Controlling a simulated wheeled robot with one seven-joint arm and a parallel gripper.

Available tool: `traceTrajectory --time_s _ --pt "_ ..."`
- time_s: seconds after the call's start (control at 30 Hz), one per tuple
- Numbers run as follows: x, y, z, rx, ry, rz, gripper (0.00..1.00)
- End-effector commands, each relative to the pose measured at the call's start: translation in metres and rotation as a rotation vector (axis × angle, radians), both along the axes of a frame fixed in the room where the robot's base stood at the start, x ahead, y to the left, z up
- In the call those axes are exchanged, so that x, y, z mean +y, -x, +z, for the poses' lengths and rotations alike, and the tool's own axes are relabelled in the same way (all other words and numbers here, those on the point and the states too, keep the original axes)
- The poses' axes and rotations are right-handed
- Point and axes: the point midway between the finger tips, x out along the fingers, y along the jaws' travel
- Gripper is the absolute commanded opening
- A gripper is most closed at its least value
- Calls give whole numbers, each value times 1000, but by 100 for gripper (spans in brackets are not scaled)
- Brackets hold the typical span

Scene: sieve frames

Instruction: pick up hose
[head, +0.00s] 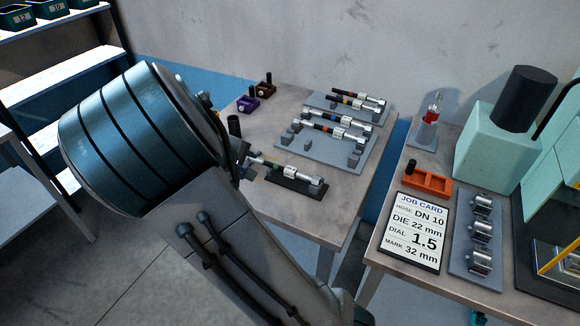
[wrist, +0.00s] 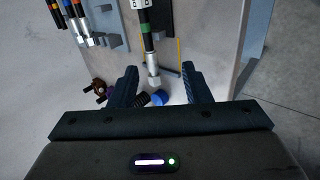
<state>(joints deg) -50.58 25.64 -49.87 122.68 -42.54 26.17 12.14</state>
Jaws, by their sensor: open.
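Several black hoses with silver end fittings and coloured bands show in the head view. The nearest hose (head: 289,171) lies by itself on a small black stand (head: 287,185). Others lie on grey racks behind it. My gripper (head: 243,163) is at the left end of the nearest hose, partly hidden by my arm. In the wrist view my gripper (wrist: 159,74) is open, its two fingers apart. A hose with a green band (wrist: 147,42) runs down from the top, and its silver end fitting lies between the fingertips in the picture. I cannot tell whether they touch.
Grey racks (head: 320,147) hold the other hoses. Small purple (head: 248,103) and brown blocks stand at the table's back left. A second table at right holds a job card (head: 414,231) reading hose DN 10, an orange tray (head: 427,180) and a pale green machine (head: 493,150).

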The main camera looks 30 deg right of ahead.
Motion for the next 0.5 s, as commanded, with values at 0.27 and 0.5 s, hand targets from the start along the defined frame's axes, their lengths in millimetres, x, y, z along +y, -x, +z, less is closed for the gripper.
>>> traceTrajectory --time_s 0.27,0.5 --pt "-3 -18 1 -12 67 48 44" --pt "-25 -33 -26 -9 67 46 44"
